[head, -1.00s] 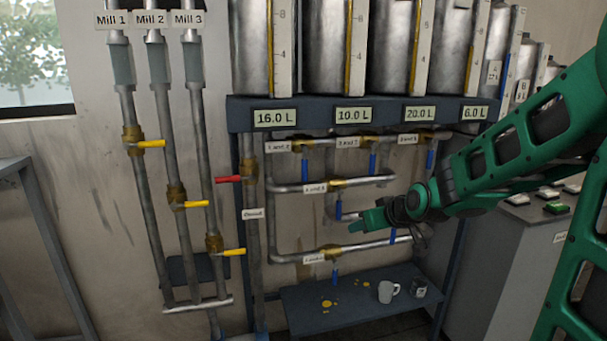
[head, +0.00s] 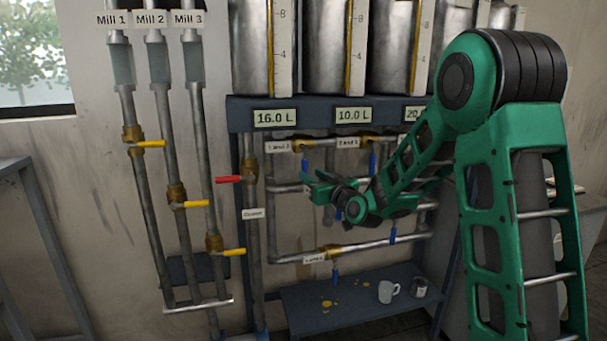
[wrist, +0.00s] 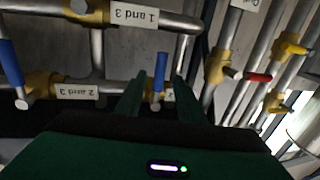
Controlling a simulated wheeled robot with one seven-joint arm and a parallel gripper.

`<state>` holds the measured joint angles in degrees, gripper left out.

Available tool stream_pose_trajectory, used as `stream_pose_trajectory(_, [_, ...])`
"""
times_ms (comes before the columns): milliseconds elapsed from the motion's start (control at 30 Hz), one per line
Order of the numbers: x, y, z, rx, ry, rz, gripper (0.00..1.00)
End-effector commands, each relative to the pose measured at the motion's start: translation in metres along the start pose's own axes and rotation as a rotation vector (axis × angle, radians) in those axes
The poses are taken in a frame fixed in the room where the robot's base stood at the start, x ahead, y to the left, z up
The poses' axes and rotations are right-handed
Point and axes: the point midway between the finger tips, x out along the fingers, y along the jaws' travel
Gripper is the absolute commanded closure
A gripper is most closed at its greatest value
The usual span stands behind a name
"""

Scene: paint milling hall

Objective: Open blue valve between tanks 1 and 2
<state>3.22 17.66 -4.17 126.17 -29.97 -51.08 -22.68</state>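The blue valve at the "1 and 2" label (head: 278,147) has a brass body on the upper pipe under the tanks. Its blue handle (head: 305,160) hangs downward. My gripper (head: 310,186) is just below this handle in the head view, fingers apart. In the wrist view, whose picture is upside down, the blue handle (wrist: 158,84) appears between the two fingertips of my open gripper (wrist: 160,78). Contact cannot be told. The label beside it is partly hidden by a finger.
The "2 and 3" valve with a blue handle (head: 373,163) is to the right. The "1 and 3" label (wrist: 135,15) shows in the wrist view. A red-handled valve (head: 228,179) is left of my gripper. A mug (head: 388,291) stands on the low shelf (head: 300,310).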

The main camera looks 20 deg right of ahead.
Motion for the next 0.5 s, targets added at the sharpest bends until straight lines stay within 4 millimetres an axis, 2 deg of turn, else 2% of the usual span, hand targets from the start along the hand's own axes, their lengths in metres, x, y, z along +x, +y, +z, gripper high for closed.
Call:
stream_pose_trajectory(33, [0.01, -0.002, 0.001, -0.001, 0.0, -0.002, 0.65])
stream_pose_trajectory(200, [0.037, -0.001, 0.0, -0.002, 0.0, -0.001, 0.65])
stream_pose_trajectory(333, [0.052, 0.0, 0.001, -0.001, -0.001, 0.0, 0.65])
stream_pose_trajectory(500, [0.06, 0.0, 0.0, 0.0, -0.001, 0.0, 0.65])
